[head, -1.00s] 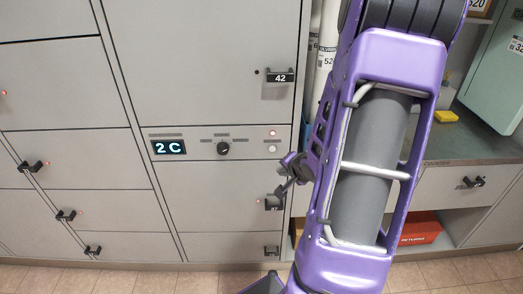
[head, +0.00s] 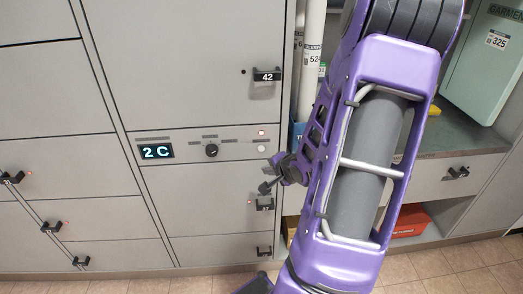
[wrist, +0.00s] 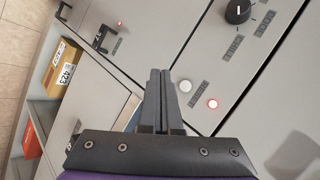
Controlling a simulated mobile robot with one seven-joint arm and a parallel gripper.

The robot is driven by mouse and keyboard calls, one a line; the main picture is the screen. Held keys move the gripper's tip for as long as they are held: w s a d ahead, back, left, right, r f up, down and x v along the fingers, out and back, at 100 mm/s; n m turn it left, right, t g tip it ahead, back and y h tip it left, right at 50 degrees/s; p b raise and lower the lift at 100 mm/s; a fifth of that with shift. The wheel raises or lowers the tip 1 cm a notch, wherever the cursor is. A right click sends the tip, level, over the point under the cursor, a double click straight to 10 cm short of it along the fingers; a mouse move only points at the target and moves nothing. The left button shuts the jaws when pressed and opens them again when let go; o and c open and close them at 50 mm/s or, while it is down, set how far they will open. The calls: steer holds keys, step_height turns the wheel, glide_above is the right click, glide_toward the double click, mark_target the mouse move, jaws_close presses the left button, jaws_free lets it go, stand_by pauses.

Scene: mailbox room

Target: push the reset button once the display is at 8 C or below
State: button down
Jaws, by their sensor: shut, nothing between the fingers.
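The display (head: 156,151) on the grey locker panel reads 2 C in the head view. To its right are a black knob (head: 212,150), a small red light (head: 262,133) and a round whitish button (head: 261,148) below the light. My gripper (head: 266,187) is shut and empty, in front of the panel just below the button in the picture. In the wrist view the shut fingers (wrist: 160,72) point toward the panel, with the whitish button (wrist: 185,87) just right of their tips and the red light (wrist: 212,104) beyond it.
Door handle 42 (head: 267,75) sits above the panel and another handle (head: 265,204) below it, near my gripper. On the right are a counter (head: 455,140), a pale green box (head: 490,65) and a red box (head: 411,222) on a low shelf.

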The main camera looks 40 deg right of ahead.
mark_target(261, 148)
steer(key=shift+w+d+p, duration=0.15)
steer(key=shift+w+d, duration=0.45)
steer(key=shift+w, duration=0.4)
steer(key=shift+w+d+p, duration=0.15)
steer(key=shift+w+d, duration=0.45)
steer(key=shift+w, duration=0.35)
steer(key=shift+w+d+p, duration=0.15)
steer(key=shift+w+d, duration=0.45)
steer(key=shift+w, duration=0.4)
steer(key=shift+w+r+p, duration=0.1)
steer(key=shift+p, duration=0.2)
steer(key=shift+w+d, duration=0.2)
steer(key=shift+w, duration=0.05)
steer(key=shift+w+d+p, duration=0.2)
steer(key=shift+w+p, duration=0.15)
steer(key=shift+p, duration=0.2)
steer(key=shift+s+a, duration=0.4)
steer(key=shift+s, duration=0.35)
